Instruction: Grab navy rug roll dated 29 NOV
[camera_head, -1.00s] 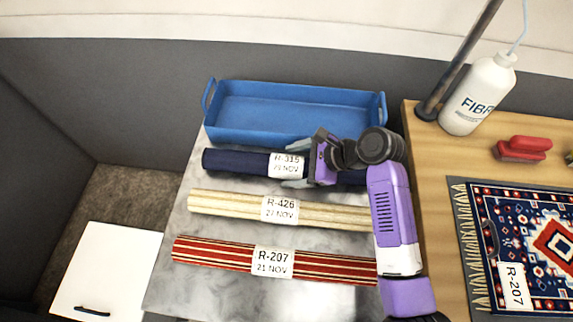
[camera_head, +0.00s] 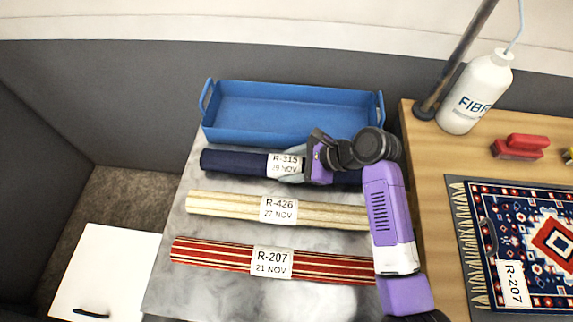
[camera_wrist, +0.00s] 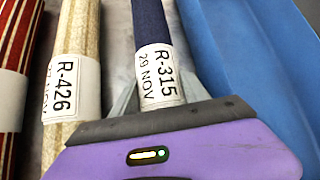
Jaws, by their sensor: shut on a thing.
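The navy rug roll (camera_head: 235,161) lies on the grey marbled table in front of the blue tray. Its white label reads R-315, 29 NOV; it also shows in the wrist view (camera_wrist: 149,22). My gripper (camera_head: 301,166) is shut on the navy roll beside the label. In the wrist view my gripper (camera_wrist: 154,98) has a finger on each side of the labelled part. The roll's right part is partly hidden behind my gripper and arm.
A cream roll (camera_head: 225,205) labelled R-426 and a red striped roll (camera_head: 210,254) labelled R-207 lie nearer. The blue tray (camera_head: 290,133) stands behind, empty. A wooden table at right holds a white bottle (camera_head: 476,92), red brush (camera_head: 520,147) and patterned rug (camera_head: 545,235).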

